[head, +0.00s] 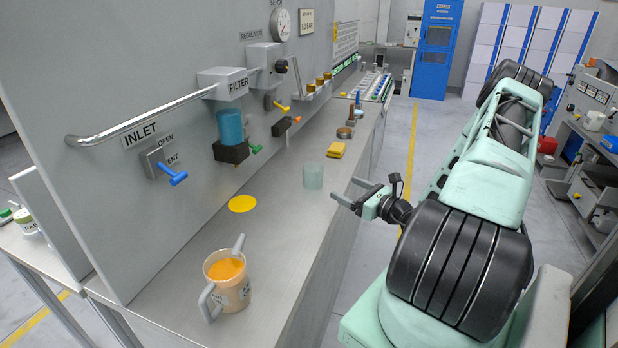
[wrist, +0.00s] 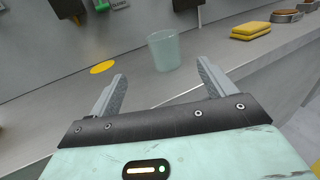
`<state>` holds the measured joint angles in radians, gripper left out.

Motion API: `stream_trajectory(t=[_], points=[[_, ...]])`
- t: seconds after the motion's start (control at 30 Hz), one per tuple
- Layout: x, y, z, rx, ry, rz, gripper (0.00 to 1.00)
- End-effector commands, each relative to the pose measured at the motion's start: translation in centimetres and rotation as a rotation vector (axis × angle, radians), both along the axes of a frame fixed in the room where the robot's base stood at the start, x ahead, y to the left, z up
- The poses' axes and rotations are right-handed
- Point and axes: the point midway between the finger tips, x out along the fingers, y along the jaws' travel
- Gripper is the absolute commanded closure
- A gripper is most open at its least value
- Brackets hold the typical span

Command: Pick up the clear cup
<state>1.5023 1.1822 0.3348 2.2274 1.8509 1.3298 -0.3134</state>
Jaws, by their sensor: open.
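The clear cup (head: 313,176) is pale, see-through and slightly green. My gripper (head: 351,191) is to the right of the cup in the head view, near the bench edge. Its fingers are apart, with nothing between them, and they do not touch the cup. In the wrist view my gripper (wrist: 160,68) is open and empty.
A yellow disc (head: 242,204) lies left of the cup. A yellow sponge (head: 336,150) and a round tin (head: 344,132) lie behind it. An orange-filled mug (head: 226,282) stands at the front. The grey panel (head: 190,130) with valves and a blue cylinder (head: 230,126) rises behind the bench.

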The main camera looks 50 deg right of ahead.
Motion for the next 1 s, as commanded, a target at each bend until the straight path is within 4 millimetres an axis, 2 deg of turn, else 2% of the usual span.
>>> stream_trajectory(t=[0.1, 0.3, 0.57, 0.83, 1.0], points=[[2.7, 0.2, 0.3, 0.000, 0.000, 0.005, 0.17], [6.4, 0.1, 0.2, 0.000, 0.000, 0.005, 0.17], [8.4, 0.0, 0.2, 0.000, 0.001, 0.003, 0.17], [12.0, -0.6, 0.7, 0.000, 0.001, 0.006, 0.17], [13.2, -0.7, 0.6, 0.000, 0.000, 0.003, 0.17]])
